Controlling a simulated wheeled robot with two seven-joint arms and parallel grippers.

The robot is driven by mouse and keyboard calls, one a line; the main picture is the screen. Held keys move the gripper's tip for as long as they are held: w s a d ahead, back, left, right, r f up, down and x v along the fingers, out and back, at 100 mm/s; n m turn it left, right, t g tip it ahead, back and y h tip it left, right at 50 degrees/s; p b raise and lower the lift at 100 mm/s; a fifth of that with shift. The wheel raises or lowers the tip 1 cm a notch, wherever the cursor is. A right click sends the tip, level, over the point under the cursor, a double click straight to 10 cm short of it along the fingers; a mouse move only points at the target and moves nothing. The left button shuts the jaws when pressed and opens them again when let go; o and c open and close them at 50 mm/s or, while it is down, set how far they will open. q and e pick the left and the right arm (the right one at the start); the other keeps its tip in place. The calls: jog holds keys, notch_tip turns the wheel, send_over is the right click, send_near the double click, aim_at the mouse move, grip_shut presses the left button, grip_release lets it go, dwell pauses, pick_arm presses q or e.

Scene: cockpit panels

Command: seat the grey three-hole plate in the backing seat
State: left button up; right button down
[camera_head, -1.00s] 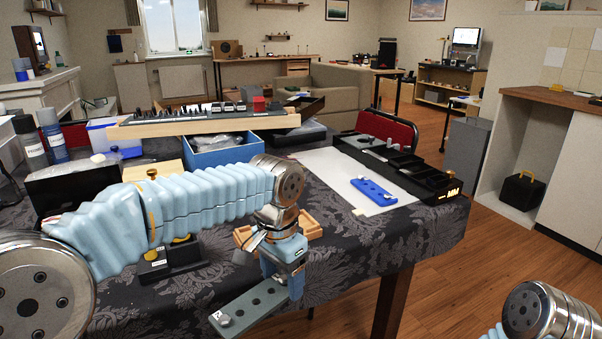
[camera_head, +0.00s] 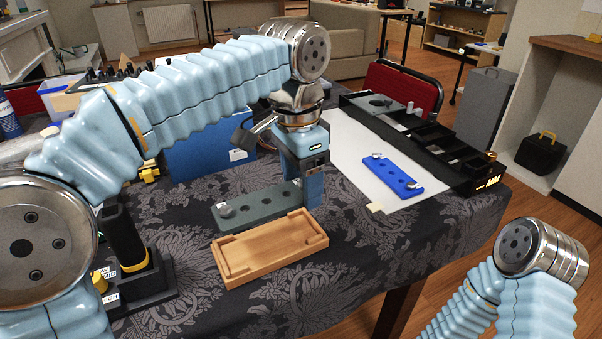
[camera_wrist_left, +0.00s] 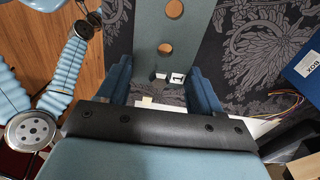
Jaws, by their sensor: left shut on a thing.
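The grey three-hole plate (camera_head: 262,203) is held at its right end by my left gripper (camera_head: 303,190), which is shut on it. It looks level and lies just behind the far rim of a wooden tray in the head view; its height above the table is hard to tell. A small light knob sits at its left end. In the left wrist view the plate (camera_wrist_left: 165,28) stretches away from between the fingers, with two holes visible. The wooden tray (camera_head: 268,250), shallow and with a raised rim, is empty on the cloth. My right gripper is out of view.
A blue plate (camera_head: 393,176) lies on a white sheet (camera_head: 350,150). A black compartment tray (camera_head: 424,141) runs behind it. A blue box (camera_head: 208,150) stands behind my left arm, and a black holder (camera_head: 140,277) at the left front. Patterned cloth right of the wooden tray is clear.

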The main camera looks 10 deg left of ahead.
pick_arm(q)
jog(key=shift+f+b, duration=2.05)
jog(key=shift+f, duration=0.9)
jog(key=shift+p, duration=0.75)
jog(key=shift+f+b, duration=0.55)
jog(key=shift+f, duration=0.15)
jog(key=shift+r, duration=0.15)
jog(key=shift+r+p, duration=0.35)
jog(key=shift+p, duration=0.3)
jog(key=shift+p, duration=0.65)
dwell(0.7)
